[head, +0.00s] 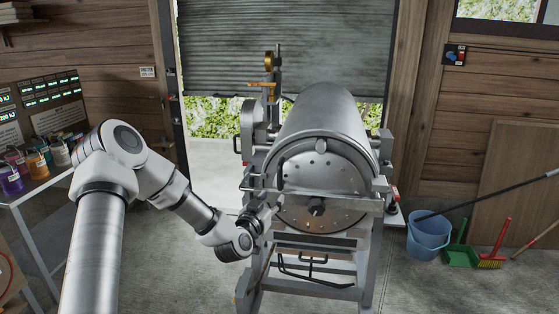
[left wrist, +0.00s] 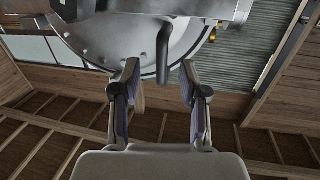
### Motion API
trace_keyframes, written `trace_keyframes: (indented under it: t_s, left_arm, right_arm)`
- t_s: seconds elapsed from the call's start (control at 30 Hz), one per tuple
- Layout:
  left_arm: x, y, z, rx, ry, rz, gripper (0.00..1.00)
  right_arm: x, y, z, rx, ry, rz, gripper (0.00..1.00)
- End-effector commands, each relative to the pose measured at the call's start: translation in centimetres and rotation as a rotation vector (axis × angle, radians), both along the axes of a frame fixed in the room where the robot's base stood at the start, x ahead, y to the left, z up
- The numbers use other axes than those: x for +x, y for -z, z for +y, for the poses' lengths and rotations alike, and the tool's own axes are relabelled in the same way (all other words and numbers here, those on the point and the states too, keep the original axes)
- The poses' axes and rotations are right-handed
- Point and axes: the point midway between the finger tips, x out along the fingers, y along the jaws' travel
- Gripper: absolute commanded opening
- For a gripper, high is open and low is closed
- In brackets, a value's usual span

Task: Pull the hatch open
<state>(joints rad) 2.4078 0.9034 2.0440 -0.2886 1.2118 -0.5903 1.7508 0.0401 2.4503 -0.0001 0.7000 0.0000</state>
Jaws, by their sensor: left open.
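The hatch (head: 330,182) is the round, metal front plate of a large drum machine. It looks shut, and has small holes and a dark knob (head: 316,206) at its middle. My left gripper (head: 272,210) is at the lower left of the hatch in the head view. In the left wrist view it is open (left wrist: 160,78), its two fingers apart with nothing clasped. A dark curved handle (left wrist: 163,52) hangs in front of the round metal face (left wrist: 110,35), between and just beyond the fingertips. I cannot tell whether they touch it. My right gripper is not in view.
The machine stands on a metal frame (head: 368,260). A table (head: 35,190) with coloured jars stands at the left. A blue bucket (head: 428,232), green dustpan (head: 459,256) and red brush (head: 493,258) are at the right. Concrete floor is clear at the front right.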

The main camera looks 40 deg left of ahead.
Motion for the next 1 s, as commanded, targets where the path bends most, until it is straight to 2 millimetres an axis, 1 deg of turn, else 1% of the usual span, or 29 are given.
trace_keyframes:
  t_s: [0.03,0.1,0.17,0.23,0.4,0.5,0.63,0.83,0.87,0.9,0.97,1.0]
  left_arm:
    - [-0.1,-2.6,0.6,-0.021,-0.014,-0.034,0.43]
    - [0.2,-3.3,0.7,-0.021,-0.014,-0.048,0.43]
    - [0.7,-3.1,0.8,-0.017,-0.013,-0.048,0.43]
    - [1.7,-3.1,1.1,-0.014,-0.012,-0.046,0.43]
    - [4.9,-3.1,2.2,-0.014,-0.011,-0.045,0.43]
    - [6.4,-3.1,2.8,-0.016,-0.012,-0.045,0.43]
    - [7.3,-2.9,3.1,-0.021,-0.01,-0.045,0.43]
    - [7.4,-2.9,3.1,-0.022,-0.01,-0.045,0.43]
    - [7.4,-2.9,3.1,-0.022,-0.01,-0.045,0.36]
    - [7.3,-2.9,3.1,-0.022,-0.01,-0.044,0.22]
    - [7.3,-2.9,3.1,-0.022,-0.01,-0.044,0.01]
    - [7.3,-2.9,3.1,-0.022,-0.01,-0.044,0.0]
  right_arm:
    - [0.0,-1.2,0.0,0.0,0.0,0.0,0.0]
    - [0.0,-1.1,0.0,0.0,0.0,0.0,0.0]
    - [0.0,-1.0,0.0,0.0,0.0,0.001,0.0]
    - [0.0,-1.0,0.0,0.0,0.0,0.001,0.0]
    - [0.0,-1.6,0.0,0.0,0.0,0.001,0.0]
    - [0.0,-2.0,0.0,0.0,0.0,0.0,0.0]
    - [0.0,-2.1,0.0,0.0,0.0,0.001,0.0]
    - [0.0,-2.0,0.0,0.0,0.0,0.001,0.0]
    - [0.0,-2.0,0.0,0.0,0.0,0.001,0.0]
    - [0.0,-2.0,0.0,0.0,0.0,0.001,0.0]
    - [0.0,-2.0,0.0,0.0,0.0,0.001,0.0]
    - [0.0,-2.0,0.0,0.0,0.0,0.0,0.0]
